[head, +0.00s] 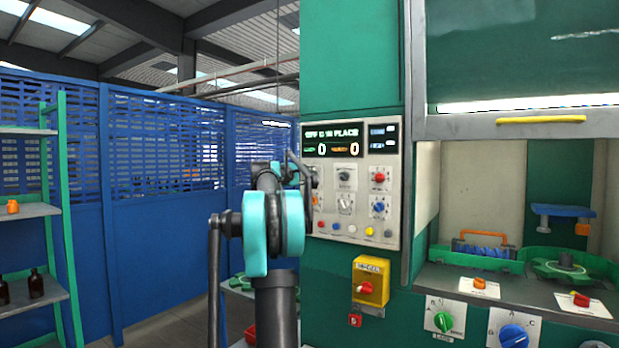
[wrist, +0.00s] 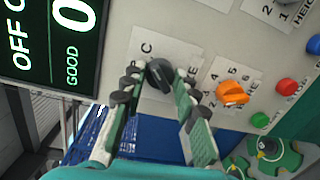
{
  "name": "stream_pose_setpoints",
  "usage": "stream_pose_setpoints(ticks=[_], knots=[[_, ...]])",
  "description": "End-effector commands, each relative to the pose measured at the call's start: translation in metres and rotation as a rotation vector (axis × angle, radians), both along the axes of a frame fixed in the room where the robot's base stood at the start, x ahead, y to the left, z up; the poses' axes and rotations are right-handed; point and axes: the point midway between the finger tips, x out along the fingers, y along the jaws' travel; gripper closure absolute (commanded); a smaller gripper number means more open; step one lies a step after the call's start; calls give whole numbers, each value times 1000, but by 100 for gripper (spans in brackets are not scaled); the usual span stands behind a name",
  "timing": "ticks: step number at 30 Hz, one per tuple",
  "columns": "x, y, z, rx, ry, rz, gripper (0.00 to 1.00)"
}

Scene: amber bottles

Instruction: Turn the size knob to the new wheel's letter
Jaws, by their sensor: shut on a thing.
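The exact pointer direction is hard to tell. In the head view my arm covers the left edge of the control panel (head: 394,225), hiding the gripper and this knob. A green wheel (wrist: 270,152) shows at the lower right of the wrist view.
An orange knob (wrist: 232,92) with numbers sits beside the held knob, close to one finger. A red button (wrist: 286,86) and green button (wrist: 260,120) are further along. The display (head: 337,140) is above. A yellow switch box (head: 371,280) is below the panel.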

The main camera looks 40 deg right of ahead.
Motion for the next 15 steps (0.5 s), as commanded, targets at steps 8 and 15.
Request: stream_pose_setpoints(ticks=[8, 15], knots=[[-1, 0, -1, 2, -1, -2, 100], [0, 0, 0, 1, -1, -1, 50]])
